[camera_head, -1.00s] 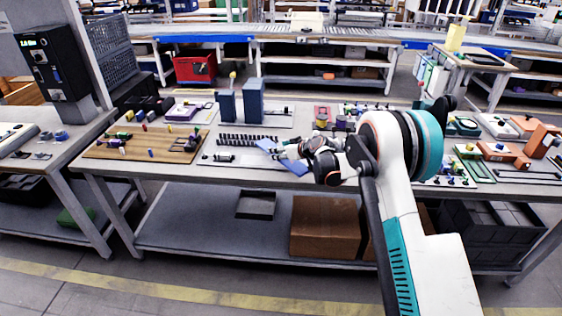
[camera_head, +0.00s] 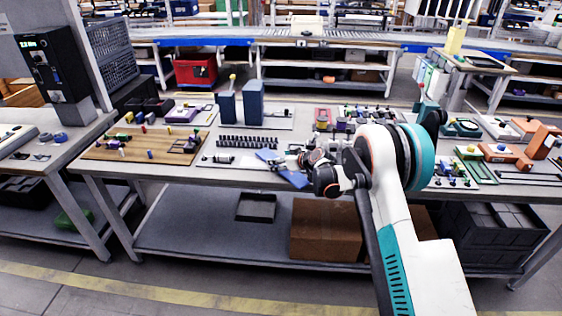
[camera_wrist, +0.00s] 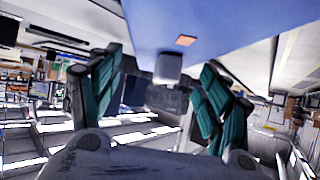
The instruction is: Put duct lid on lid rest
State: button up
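The duct lid (camera_head: 295,181) is a flat blue plate, held tilted above the front middle of the table. My gripper (camera_head: 287,164) crosses it and hides its middle. In the wrist view the lid (camera_wrist: 230,18) fills the upper middle and carries a small orange square. The actual contact is hard to see. I cannot tell which item is the lid rest.
Two upright blue-grey boxes (camera_head: 252,102) stand behind a row of black pieces (camera_head: 247,142). A wooden board (camera_head: 130,150) with small parts lies at the left. Orange parts (camera_head: 503,153) and other fixtures crowd the right. The table's front edge (camera_head: 225,180) is close to the lid.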

jog(key=shift+r, duration=0.2)
jog(key=shift+s+d+r+p, duration=0.2)
jog(key=shift+d+p, duration=0.05)
jog(key=shift+p, duration=0.05)
jog(key=p+v, duration=0.2)
jog(key=v, duration=0.9)
jog(key=shift+s+r+p, duration=0.1)
jog(key=shift+r+p, duration=0.15)
jog(key=shift+p, duration=0.05)
jog(key=s+d+r+m+g+h, duration=0.15)
jog(key=s+d+r, duration=0.25)
jog(key=s+r, duration=0.55)
jog(key=s+d+r+m+t+h, duration=0.15)
jog(key=s+d+r, duration=0.25)
jog(key=s+r, duration=0.55)
jog(key=s+d+m+g+h, duration=0.1)
jog(key=s+d, duration=0.4)
jog(key=s, duration=0.9)
jog(key=s+d+r+m+h, duration=0.1)
jog(key=s+d+m+h, duration=0.3)
jog(key=s, duration=1)
jog(key=shift+s+d+m+g, duration=0.3)
jog(key=shift+d+g, duration=0.1)
jog(key=shift+d, duration=0.3)
